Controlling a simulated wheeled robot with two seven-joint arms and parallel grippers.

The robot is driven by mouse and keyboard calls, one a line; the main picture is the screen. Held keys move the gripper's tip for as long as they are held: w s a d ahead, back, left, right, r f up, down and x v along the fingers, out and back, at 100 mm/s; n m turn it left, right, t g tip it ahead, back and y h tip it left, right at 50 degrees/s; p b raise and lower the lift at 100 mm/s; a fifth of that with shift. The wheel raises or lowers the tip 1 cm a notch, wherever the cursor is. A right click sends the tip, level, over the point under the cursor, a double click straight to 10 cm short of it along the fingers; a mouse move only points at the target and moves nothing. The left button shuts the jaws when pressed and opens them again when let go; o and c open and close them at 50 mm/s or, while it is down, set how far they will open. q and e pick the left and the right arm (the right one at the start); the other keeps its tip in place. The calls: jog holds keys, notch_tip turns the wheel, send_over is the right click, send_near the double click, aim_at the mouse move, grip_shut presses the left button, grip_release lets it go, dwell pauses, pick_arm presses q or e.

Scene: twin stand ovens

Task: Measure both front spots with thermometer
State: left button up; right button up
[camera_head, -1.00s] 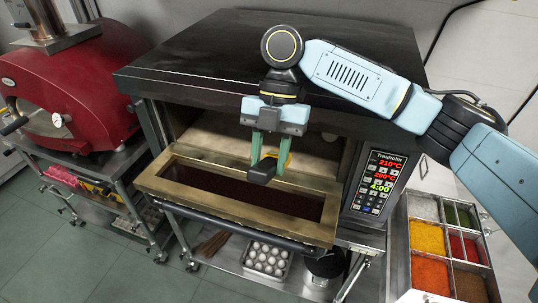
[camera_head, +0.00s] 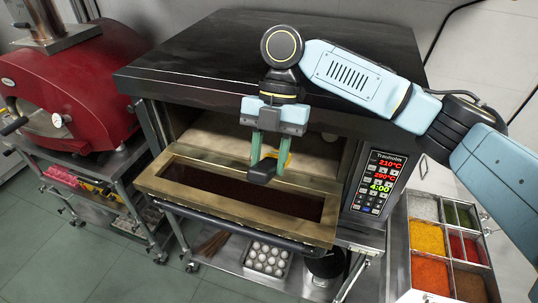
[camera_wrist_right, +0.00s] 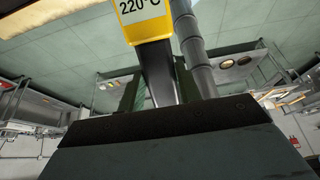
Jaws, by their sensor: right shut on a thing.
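The thermometer (camera_head: 262,172), yellow and black, is held between the green fingers of my right gripper (camera_head: 267,155), in front of the oven mouth and above the lowered door. In the right wrist view the yellow thermometer (camera_wrist_right: 142,18) shows a display reading 220°C, with its black handle between the fingers. The black-topped oven (camera_head: 270,60) has its door (camera_head: 235,205) folded down and its pale floor (camera_head: 220,140) partly visible. The measuring tip and the front spots cannot be made out. My left gripper is not in view.
A red oven (camera_head: 75,85) stands at the left. An ingredient rack (camera_head: 430,240) is at the right. A tray of eggs (camera_head: 267,258) sits on the shelf below. The floor at the lower left is clear.

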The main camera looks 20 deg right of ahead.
aim_at(247, 181)
dwell(0.5)
jog(key=shift+s+a+r, duration=0.15)
jog(key=shift+s, duration=0.1)
jog(key=s+a+r+t+h, duration=0.1)
jog(key=s+t, duration=0.1)
jog(key=s+a+r+t+h, duration=0.1)
jog(key=s+a, duration=0.1)
jog(key=s, duration=0.1)
jog(key=s+a+r+t+h, duration=0.1)
jog(key=s+a+t, duration=0.1)
jog(key=s, duration=0.1)
jog(key=shift+a+r+t+h+p, duration=0.2)
jog(key=shift+r+t+h+p, duration=0.1)
jog(key=shift+r+p, duration=0.1)
jog(key=shift+w, duration=0.1)
jog(key=shift+d, duration=0.1)
